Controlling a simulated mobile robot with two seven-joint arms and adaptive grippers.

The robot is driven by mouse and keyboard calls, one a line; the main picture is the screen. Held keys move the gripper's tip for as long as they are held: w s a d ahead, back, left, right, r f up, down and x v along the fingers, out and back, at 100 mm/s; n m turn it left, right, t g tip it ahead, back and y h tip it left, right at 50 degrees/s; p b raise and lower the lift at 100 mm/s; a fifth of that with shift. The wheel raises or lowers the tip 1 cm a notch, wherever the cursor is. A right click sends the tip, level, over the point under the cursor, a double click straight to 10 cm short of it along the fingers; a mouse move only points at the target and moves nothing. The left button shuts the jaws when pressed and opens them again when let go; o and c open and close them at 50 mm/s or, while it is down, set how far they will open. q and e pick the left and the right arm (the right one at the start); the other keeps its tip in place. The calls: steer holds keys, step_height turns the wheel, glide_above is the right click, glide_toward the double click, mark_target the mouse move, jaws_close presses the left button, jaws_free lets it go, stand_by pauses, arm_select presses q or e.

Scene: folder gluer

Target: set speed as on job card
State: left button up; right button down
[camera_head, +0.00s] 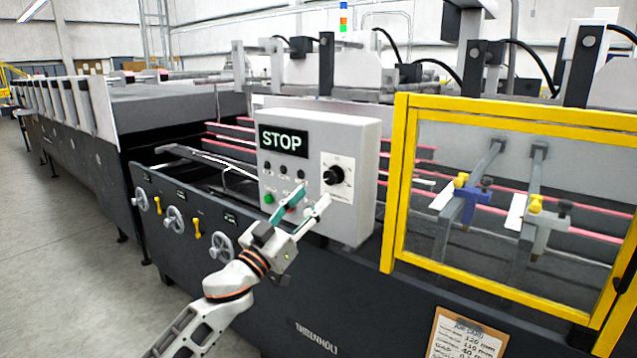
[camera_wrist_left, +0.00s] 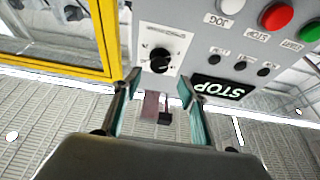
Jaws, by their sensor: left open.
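The grey control panel (camera_head: 312,215) carries a lit display reading STOP (camera_head: 283,141) and a black round speed knob (camera_head: 335,175) on a white scale plate. My left gripper (camera_head: 315,195) is open and empty in front of the panel, just below the knob. In the left wrist view the picture is upside down; the knob (camera_wrist_left: 160,60) lies ahead of the open fingertips (camera_wrist_left: 158,86), apart from them. The job card (camera_head: 465,338) is on a clipboard at the bottom right, its lower part cut off; the speed line is not readable. My right gripper is not in view.
A green button (camera_head: 268,198) and small black knobs sit left of the speed knob. A red button (camera_wrist_left: 277,17) shows in the wrist view. A yellow-framed guard (camera_head: 398,185) stands right of the panel. Handwheels (camera_head: 174,218) line the machine side; open floor lies left.

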mark_target(328, 180)
arm_select(q)
steer(key=b+x, duration=0.1)
steer(key=x, duration=0.5)
steer(key=shift+d+f, duration=0.1)
steer(key=shift+w+d+r, duration=0.25)
steer(key=shift+w+d, duration=0.05)
steer(key=c, duration=1.1)
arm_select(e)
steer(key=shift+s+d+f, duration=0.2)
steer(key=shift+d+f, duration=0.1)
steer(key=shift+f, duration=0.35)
